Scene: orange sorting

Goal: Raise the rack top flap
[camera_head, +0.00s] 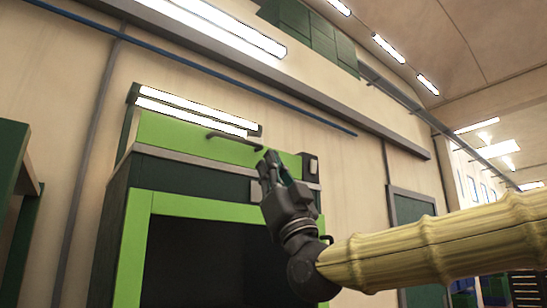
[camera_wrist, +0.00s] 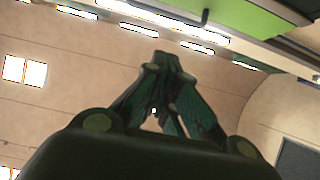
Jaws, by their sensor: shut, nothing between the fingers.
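The rack (camera_head: 137,242) has a green frame around a dark opening. Its green top flap (camera_head: 180,142) is above that, with a dark bar handle (camera_head: 232,138) near its upper middle. The flap looks down, lying flat against the rack front. My gripper (camera_head: 270,160) is in front of the flap's right part, just right of and slightly below the handle, pointing up. Its fingers are shut with nothing between them, also in the wrist view (camera_wrist: 160,60). The green flap (camera_wrist: 248,14) shows at the wrist view's top right, with a dark handle end beside it.
Lit strip lamps (camera_head: 190,110) run along the rack's top edge. A grey ledge (camera_head: 190,158) and a small dark box (camera_head: 310,165) are below and right of the flap. A dark green cabinet (camera_head: 12,160) stands at the left. A wall door (camera_head: 415,215) is at the right.

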